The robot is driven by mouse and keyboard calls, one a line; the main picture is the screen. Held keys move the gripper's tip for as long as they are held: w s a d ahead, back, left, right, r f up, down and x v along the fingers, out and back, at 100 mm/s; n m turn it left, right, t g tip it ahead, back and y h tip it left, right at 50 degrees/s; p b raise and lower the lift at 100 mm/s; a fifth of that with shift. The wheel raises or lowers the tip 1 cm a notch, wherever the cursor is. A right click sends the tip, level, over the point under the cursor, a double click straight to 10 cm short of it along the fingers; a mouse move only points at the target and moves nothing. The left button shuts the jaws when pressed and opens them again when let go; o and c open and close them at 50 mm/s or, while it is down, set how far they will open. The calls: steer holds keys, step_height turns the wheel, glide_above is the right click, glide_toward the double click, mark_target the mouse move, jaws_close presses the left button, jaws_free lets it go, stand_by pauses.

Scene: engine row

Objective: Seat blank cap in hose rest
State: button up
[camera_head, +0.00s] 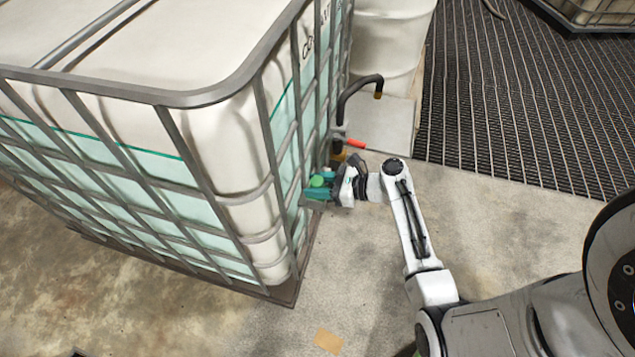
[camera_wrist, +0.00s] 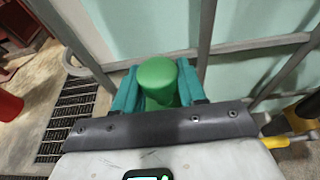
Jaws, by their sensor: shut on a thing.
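The blank cap, a round green piece (camera_wrist: 157,82), sits between the teal fingers of my gripper (camera_wrist: 158,92) in the wrist view. The fingers flank it left and right and are shut on it. In the head view the cap (camera_head: 318,180) shows as a green spot at my gripper (camera_head: 318,190), close beside the caged tank's right side. I cannot pick out the hose rest with certainty. A black curved hose (camera_head: 350,98) with a tan tip rises beside the tank, beyond my gripper. A red lever (camera_head: 350,143) sits below it.
The large caged tank (camera_head: 215,97) fills the left of the head view; its bars are very near my gripper. A white drum (camera_head: 392,40) stands behind, beside a dark grating (camera_head: 520,110). A yellow fitting (camera_wrist: 302,114) is at the wrist view's right. Concrete floor in front is mostly clear.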

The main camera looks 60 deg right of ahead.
stand_by(0.3)
steer(key=o, duration=1.2)
steer(key=shift+c, duration=0.2)
steer(key=v, duration=1.1)
steer(key=shift+w, duration=0.1)
